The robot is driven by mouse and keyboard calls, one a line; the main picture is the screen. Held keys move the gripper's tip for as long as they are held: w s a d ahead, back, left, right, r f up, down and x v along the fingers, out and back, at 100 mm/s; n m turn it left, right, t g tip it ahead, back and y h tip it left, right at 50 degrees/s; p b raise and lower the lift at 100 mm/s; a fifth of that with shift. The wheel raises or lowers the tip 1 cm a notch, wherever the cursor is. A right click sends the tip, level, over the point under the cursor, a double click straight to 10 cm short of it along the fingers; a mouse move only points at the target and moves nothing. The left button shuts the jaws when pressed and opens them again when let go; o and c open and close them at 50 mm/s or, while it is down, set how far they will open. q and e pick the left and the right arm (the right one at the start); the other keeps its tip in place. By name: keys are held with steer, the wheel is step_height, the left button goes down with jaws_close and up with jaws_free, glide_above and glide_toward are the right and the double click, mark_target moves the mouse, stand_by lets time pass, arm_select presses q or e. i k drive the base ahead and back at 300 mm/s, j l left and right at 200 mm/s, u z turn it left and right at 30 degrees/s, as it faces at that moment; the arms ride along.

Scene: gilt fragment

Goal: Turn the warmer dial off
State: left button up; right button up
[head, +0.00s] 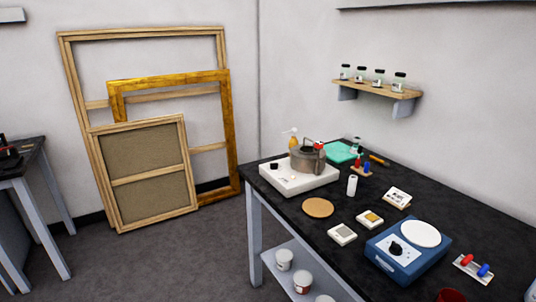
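A blue device (378,262) with a white round plate (421,234) on top stands near the front right of the black table. A black dial (396,248) sits on its white panel; its setting is too small to read. A white flat unit (290,186) stands at the table's far left end with a grey metal pot (306,160) on it. A small dark knob (274,166) shows on this unit. I cannot tell from labels which of the two is the warmer. Neither of my grippers is in view.
The black table (300,227) also holds a cork disc (318,207), two small square boxes (342,234), a white cylinder (352,185) and a rack with red and blue items (473,267). Wooden frames (140,165) lean on the wall. Floor (150,265) left of the table is clear.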

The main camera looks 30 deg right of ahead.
mark_target(274, 165)
steer(key=i+j+z, duration=0.1)
steer(key=i+z, duration=0.3)
steer(key=i+j+z, duration=0.4)
steer(key=i, duration=0.15)
steer(key=i+j+z, duration=0.3)
steer(key=z, duration=0.2)
steer(key=i+j+z, duration=0.55)
steer(key=j+z, duration=0.4)
